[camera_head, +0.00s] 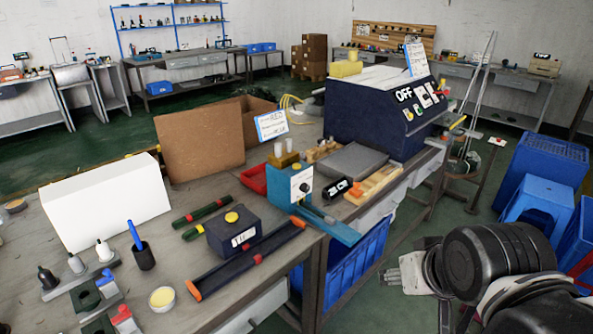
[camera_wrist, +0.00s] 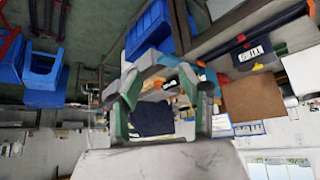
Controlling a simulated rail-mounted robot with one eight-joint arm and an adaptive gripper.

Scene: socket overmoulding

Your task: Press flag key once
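A dark blue box with a round yellow button (camera_head: 231,217) on top and a white label on its front stands on the near bench. It also shows upside down at the upper right of the wrist view, as the blue box (camera_wrist: 250,53). A large dark blue machine (camera_head: 365,117) farther back reads OFF and has several buttons and switches on its sloped panel. No key is readable as a flag key. My gripper (camera_head: 392,278) is at the lower right in the head view, beyond the bench edge. In the wrist view my gripper (camera_wrist: 159,78) looks open and empty, touching nothing.
A dark bar with orange ends (camera_head: 246,259) lies before the box. A teal fixture (camera_head: 290,184), pen cup (camera_head: 143,256), bottles and a white block (camera_head: 105,200) crowd the bench. Blue crates (camera_head: 355,262) sit under it, blue stools (camera_head: 538,210) at right. Floor between is partly clear.

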